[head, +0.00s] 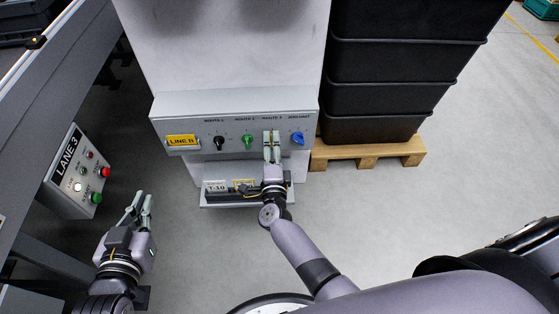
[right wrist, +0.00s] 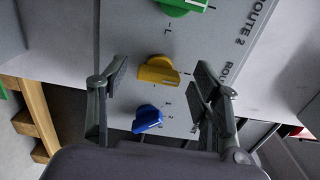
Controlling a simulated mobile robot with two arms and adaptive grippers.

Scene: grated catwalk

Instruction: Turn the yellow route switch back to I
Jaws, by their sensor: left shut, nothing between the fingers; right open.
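The yellow route switch (right wrist: 157,71) shows in the right wrist view. Its handle lies roughly across the picture, with the end tilted slightly down to the right; I cannot read its setting. In the head view it is hidden behind my right gripper (head: 272,138), which is at the ROUTE 3 place on the grey control panel (head: 232,109). My right gripper (right wrist: 160,82) is open, one finger on each side of the yellow switch, with visible gaps to it. My left gripper (head: 141,202) is shut and empty, low at the left, away from the panel.
A blue knob (head: 297,138) is close beside the yellow switch; a green knob (head: 248,141) and a black knob (head: 219,143) are to the left. Black crates (head: 385,98) stand on a pallet (head: 375,150) at right. A LANE 3 button box (head: 75,174) is at left.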

